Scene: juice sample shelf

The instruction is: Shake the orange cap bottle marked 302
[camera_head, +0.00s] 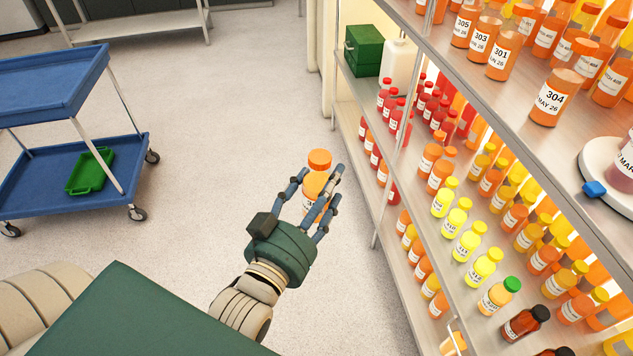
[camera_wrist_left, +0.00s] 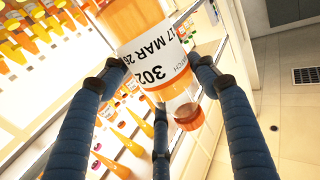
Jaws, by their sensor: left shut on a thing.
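The orange cap bottle marked 302 (camera_head: 316,184) is held in my left gripper (camera_head: 322,180) over the open floor, clear of the shelf. Its orange cap (camera_head: 319,159) points up and looks slightly tilted in the head view. In the left wrist view the white label (camera_wrist_left: 152,58) reads 302 and 17 MAR, and the cap (camera_wrist_left: 188,118) is at the end away from the orange juice. The fingers of my left gripper (camera_wrist_left: 160,70) close around the bottle from both sides and partly cover it. My right gripper is not in view.
Shelf rack (camera_head: 400,160) on the right carries many juice bottles, including 304 (camera_head: 550,98) near the top shelf's edge. A white round device (camera_head: 600,165) with a blue block stands there. A blue cart (camera_head: 110,165) with a green tray (camera_head: 90,172) stands left. Floor between is free.

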